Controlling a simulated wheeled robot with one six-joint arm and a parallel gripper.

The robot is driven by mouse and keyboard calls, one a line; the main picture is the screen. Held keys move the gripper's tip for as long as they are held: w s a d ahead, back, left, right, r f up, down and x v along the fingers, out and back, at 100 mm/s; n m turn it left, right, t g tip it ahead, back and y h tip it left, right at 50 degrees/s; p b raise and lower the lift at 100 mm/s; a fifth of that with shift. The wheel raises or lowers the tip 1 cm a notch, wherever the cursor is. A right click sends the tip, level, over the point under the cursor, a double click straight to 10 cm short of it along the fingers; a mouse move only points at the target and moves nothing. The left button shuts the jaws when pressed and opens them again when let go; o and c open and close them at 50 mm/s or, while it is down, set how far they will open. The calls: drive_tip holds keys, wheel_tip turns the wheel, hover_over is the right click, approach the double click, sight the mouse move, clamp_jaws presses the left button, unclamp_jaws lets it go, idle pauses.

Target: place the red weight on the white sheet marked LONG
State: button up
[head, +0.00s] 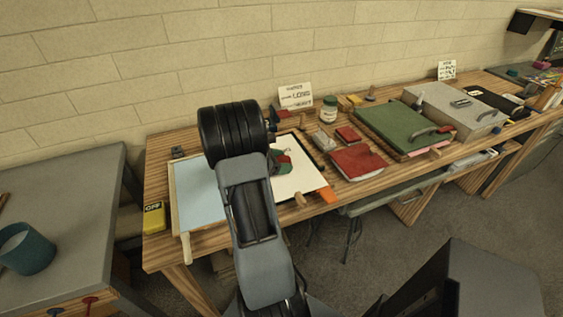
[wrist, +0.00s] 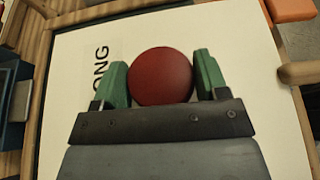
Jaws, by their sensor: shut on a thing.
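The red weight (wrist: 161,78) looks round and dark red in the wrist view. My gripper (wrist: 160,64) is shut on it, with one green finger on each side. The white sheet (wrist: 235,40) spreads behind and below the weight. The letters "ONG" show on it left of the gripper; the first letter is hidden. In the head view, my gripper (head: 281,164) is over the white sheet (head: 300,182), and my arm hides part of the sheet. I cannot tell whether the weight touches the sheet.
A pale blue sheet or tray (head: 198,196) lies left of the white sheet. An orange object (head: 327,194) is at the sheet's right front corner. Red books (head: 357,162), a jar (head: 329,109) and a green board (head: 403,128) stand farther right. A card (head: 296,96) stands behind.

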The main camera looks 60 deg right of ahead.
drive_tip(key=shift+f, duration=0.15)
drive_tip(key=o, duration=1.3)
drive_tip(key=shift+c, duration=0.2)
